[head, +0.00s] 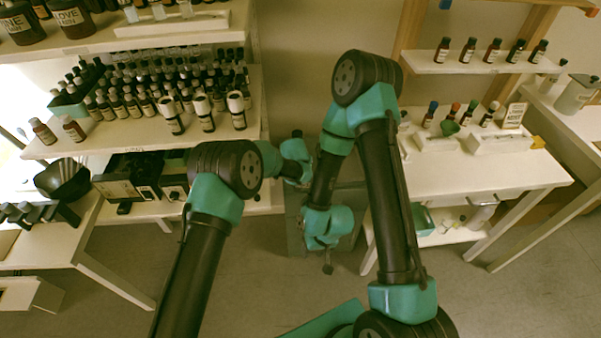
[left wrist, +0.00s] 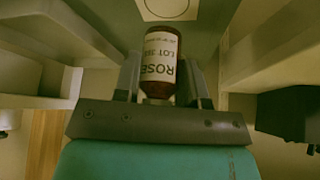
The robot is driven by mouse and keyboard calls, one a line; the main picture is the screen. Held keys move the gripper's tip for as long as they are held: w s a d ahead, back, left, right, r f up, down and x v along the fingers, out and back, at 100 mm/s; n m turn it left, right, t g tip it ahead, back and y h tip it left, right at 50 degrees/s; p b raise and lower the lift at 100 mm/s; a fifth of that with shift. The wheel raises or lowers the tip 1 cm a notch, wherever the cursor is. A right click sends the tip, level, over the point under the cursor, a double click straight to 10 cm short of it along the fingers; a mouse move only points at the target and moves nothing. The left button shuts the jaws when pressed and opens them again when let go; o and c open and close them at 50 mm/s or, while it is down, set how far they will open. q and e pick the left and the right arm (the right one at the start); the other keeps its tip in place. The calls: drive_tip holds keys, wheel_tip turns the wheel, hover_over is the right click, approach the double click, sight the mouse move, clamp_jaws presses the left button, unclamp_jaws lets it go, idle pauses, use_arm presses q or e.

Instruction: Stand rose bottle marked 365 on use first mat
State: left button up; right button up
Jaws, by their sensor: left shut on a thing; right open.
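The rose bottle (left wrist: 162,52) is brown with a white label reading ROSE and a lot number that looks like 365. It appears upside down in the left wrist view. My left gripper (left wrist: 161,78) is shut on it, with one finger on each side. In the head view my left gripper (head: 297,137) is small and dark, and the bottle cannot be made out there. A white patch with a circle (left wrist: 168,9) lies beyond the bottle; I cannot tell if it is the use first mat. My right gripper (head: 327,267) is open and empty, pointing down.
A left shelf (head: 60,148) carries many brown bottles. A right table (head: 500,178) holds several bottles with coloured caps and a small sign (head: 514,115). An upper right shelf (head: 440,67) has a bottle row. Open floor (head: 250,285) lies between.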

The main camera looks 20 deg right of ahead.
use_arm(q)
drive_tip(key=shift+f, duration=0.1)
drive_tip(key=shift+f, duration=1.7)
drive_tip(key=shift+f, duration=0.15)
drive_tip(key=o, duration=1)
drive_tip(key=shift+s+a+r, duration=0.1)
drive_tip(key=shift+r, duration=0.5)
drive_tip(key=v, duration=1.1)
drive_tip(key=shift+a, duration=0.1)
